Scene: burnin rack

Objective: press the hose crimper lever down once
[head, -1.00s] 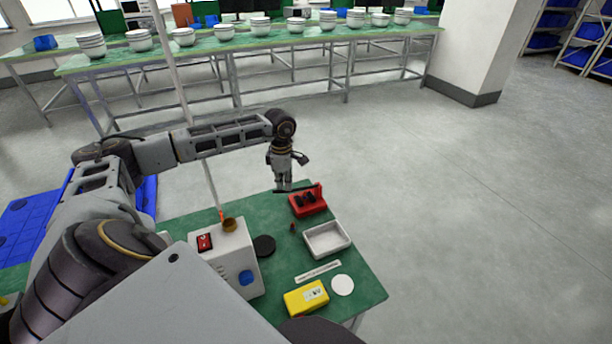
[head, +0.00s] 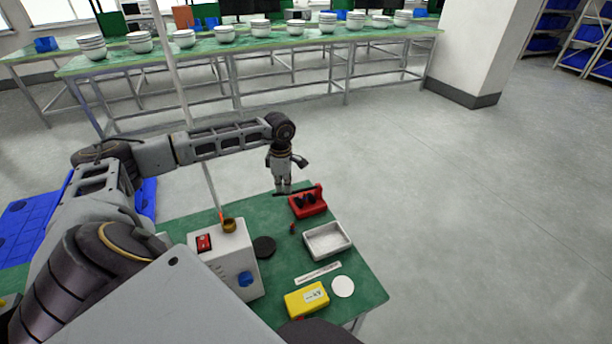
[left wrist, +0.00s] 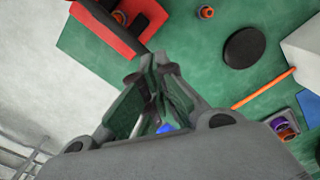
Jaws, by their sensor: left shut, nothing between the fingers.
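The hose crimper appears to be the small red device (head: 308,203) with black parts, near the far edge of the green table; it also shows at the upper left of the left wrist view (left wrist: 108,30). A thin dark bar, perhaps its lever, runs from the red upright toward my fingertips. My left gripper (head: 283,190) points down just left of the red device, at its far side. It is shut and empty, and its fingertips also show in the left wrist view (left wrist: 157,68). I cannot tell whether they touch the bar. My right gripper is out of view.
On the green table (head: 279,285) are a white box (head: 232,268) with a red switch, a black disc (head: 264,247), a pale tray (head: 327,240), a yellow box (head: 306,298) and a white disc (head: 343,286). Open floor lies to the right.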

